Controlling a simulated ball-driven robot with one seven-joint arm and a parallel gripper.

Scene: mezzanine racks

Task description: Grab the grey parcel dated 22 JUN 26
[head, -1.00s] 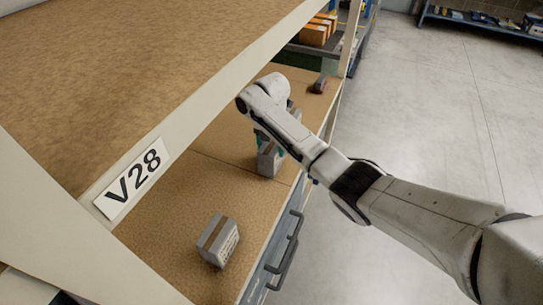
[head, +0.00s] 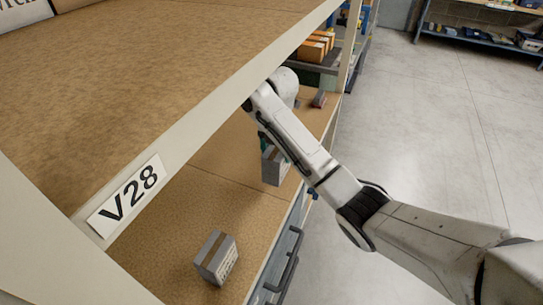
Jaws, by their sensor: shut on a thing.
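A grey parcel (head: 274,171) is at the lower shelf, under my wrist, past the middle seam of the board. My gripper (head: 265,146) reaches down from above, shut on this parcel. Its teal fingers are partly hidden behind my arm and the parcel's top is partly covered. I cannot tell whether the parcel is clear of the board. A second grey parcel (head: 216,257) with a brown tape strip and a printed label stands on the same shelf, nearer to me and apart from my gripper. The dates on both parcels are too small to read.
The upper shelf (head: 150,90) with its pale edge and V28 sign (head: 128,195) overhangs close to my wrist. A small dark reddish item (head: 319,99) lies farther along the lower shelf. Orange boxes (head: 314,48) stand beyond. The floor (head: 440,150) at right is clear.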

